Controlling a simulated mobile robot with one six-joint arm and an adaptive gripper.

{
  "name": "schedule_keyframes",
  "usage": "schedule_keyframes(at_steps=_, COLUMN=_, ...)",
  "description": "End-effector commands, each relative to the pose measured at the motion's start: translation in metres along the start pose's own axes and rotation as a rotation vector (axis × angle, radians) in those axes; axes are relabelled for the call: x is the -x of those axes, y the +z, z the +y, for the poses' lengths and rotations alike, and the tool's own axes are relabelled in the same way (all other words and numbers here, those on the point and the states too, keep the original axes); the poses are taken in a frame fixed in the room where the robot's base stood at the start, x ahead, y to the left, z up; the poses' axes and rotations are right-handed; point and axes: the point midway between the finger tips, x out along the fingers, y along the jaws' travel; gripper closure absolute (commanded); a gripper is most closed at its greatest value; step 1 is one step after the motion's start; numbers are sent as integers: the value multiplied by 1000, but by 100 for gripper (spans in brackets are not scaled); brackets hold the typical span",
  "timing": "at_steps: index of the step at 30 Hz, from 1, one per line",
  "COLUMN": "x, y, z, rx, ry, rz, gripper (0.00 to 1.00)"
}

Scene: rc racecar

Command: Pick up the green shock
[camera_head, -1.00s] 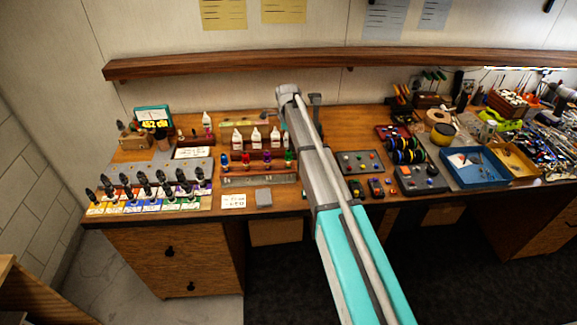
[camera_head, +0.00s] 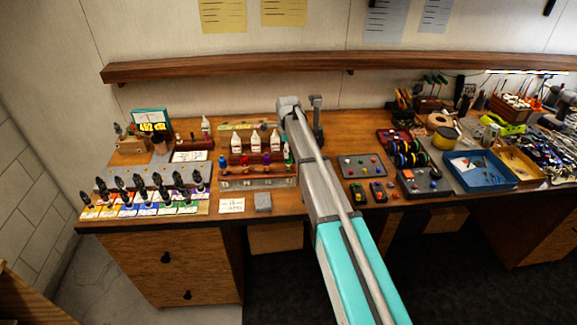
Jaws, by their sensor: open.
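The green shock (camera_head: 287,153) stands at the right end of a short row of coloured shocks, after the blue, red and purple ones. The row sits in a rack on the left half of the workbench (camera_head: 345,125). The green shock is close against the left edge of my arm in the picture and looks partly covered by it. My arm reaches from the lower right up over the bench, with its far end just above and behind the shock row.
White bottles (camera_head: 256,141) stand behind the shocks. A row of dark-topped tools (camera_head: 140,187) on coloured cards is at left. A grey upright stand (camera_head: 316,103) is right of my arm's end. Trays (camera_head: 362,168) and a blue bin (camera_head: 478,170) are at right. A shelf runs above.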

Motion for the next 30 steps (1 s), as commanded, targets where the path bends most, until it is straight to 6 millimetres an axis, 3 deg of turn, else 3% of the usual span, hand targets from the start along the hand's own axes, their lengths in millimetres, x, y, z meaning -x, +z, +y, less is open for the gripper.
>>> schedule_keyframes(at_steps=8, x=-7, y=-1, z=0, rx=0, ry=0, rz=0, gripper=13)
schedule_keyframes(at_steps=24, x=-46, y=-3, z=2, rx=0, ry=0, rz=0, gripper=13)
schedule_keyframes(at_steps=30, x=-52, y=-3, z=2, rx=0, ry=0, rz=0, gripper=13)
